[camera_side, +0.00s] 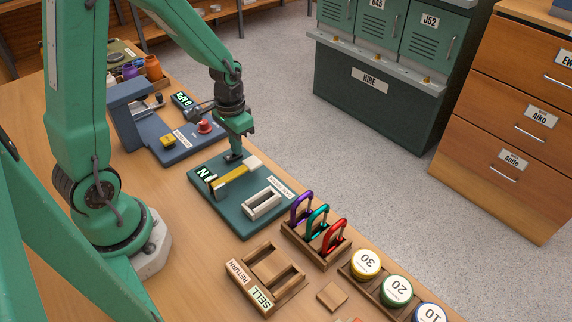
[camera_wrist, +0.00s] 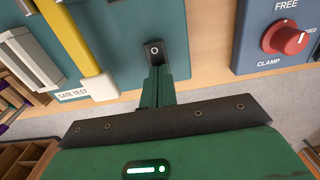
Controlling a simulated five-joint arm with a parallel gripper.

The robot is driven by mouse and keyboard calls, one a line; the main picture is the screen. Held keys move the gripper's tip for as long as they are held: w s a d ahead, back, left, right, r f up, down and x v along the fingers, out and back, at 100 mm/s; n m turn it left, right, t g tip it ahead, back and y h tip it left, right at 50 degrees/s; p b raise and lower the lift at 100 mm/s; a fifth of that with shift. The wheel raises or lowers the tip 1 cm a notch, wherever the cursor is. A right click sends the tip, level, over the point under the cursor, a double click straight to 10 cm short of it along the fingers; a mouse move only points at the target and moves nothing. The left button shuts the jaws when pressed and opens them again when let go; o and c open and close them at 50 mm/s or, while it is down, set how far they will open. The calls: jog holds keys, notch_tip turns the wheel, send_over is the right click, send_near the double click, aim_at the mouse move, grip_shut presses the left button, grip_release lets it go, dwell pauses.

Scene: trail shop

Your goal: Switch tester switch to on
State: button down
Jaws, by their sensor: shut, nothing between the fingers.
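The tester is a dark teal plate (camera_side: 218,216) labelled GATE TEST, with a yellow bar and a small lit display (camera_side: 206,174) whose letters I read only in part, with an N. Its black switch (camera_side: 233,158) sits at the plate's far edge. In the wrist view the switch (camera_wrist: 154,51) shows a white O mark on its visible face. My gripper (camera_side: 236,149) is shut and empty, with its tips right at the switch. In the wrist view the fingertips (camera_wrist: 157,74) lie just below the switch; I cannot tell whether they touch it.
A blue fixture (camera_side: 183,144) with a red knob (camera_side: 204,127) stands beyond the tester. A wooden rack (camera_side: 316,246) with purple, teal and red carabiners stands to the right. A RETURN/SELL tray (camera_side: 265,277) is in front. Round numbered tins (camera_side: 366,264) stand near the table edge.

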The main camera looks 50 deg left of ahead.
jog(key=shift+r, duration=3.4)
jog(key=s+d+r+t, duration=0.2)
jog(key=s+d+r, duration=0.1)
jog(key=s+r, duration=0.2)
jog(key=s+d+r+t, duration=0.3)
jog(key=s+r, duration=0.2)
jog(key=r, duration=0.4)
jog(key=shift+d+r+t, duration=0.15)
jog(key=shift+t, duration=0.15)
